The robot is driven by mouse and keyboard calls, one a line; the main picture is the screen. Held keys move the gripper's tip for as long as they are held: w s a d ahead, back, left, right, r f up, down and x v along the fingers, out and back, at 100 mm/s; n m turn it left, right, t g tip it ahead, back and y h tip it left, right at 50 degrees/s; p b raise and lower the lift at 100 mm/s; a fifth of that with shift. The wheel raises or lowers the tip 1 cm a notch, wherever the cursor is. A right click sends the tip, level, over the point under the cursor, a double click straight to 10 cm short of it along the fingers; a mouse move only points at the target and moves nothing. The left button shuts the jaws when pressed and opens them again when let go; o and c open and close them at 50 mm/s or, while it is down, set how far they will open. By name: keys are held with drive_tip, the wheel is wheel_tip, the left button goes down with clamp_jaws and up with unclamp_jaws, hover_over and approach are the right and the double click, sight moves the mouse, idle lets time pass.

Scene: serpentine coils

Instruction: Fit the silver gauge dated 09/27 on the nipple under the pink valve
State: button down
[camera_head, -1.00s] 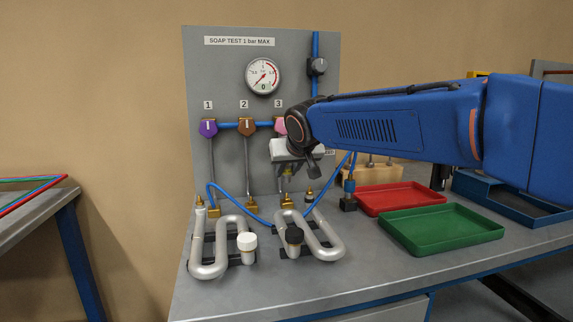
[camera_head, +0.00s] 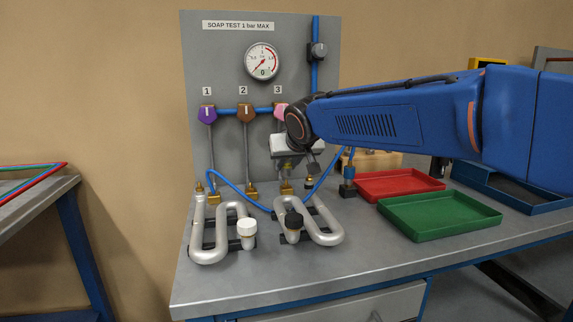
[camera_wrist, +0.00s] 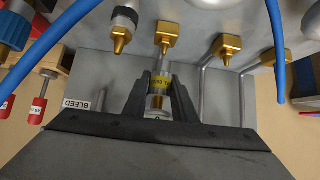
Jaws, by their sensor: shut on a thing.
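My gripper (camera_wrist: 162,92) is shut on a small silver gauge (camera_wrist: 157,101) with a yellow label, held upright between the dark fingers. The date on it is too small to read. The brass nipple (camera_wrist: 170,38) under the pink valve lies just beyond the gauge's end in the wrist view, almost in line with it. I cannot tell whether they touch. The pink valve (camera_head: 281,110), marked 3, is partly hidden behind my wrist in the head view. The same nipple shows low on the panel (camera_head: 286,188), below my gripper (camera_head: 287,166).
A purple valve (camera_head: 207,113) and brown valve (camera_head: 246,113) sit to the left. Silver coils (camera_head: 210,245) stand in front, with blue hoses nearby. A red tray (camera_head: 400,186) and green tray (camera_head: 440,215) lie right.

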drive_tip(key=shift+f, duration=1.35)
idle(0.3)
drive_tip(key=c, duration=1.4)
unclamp_jaws()
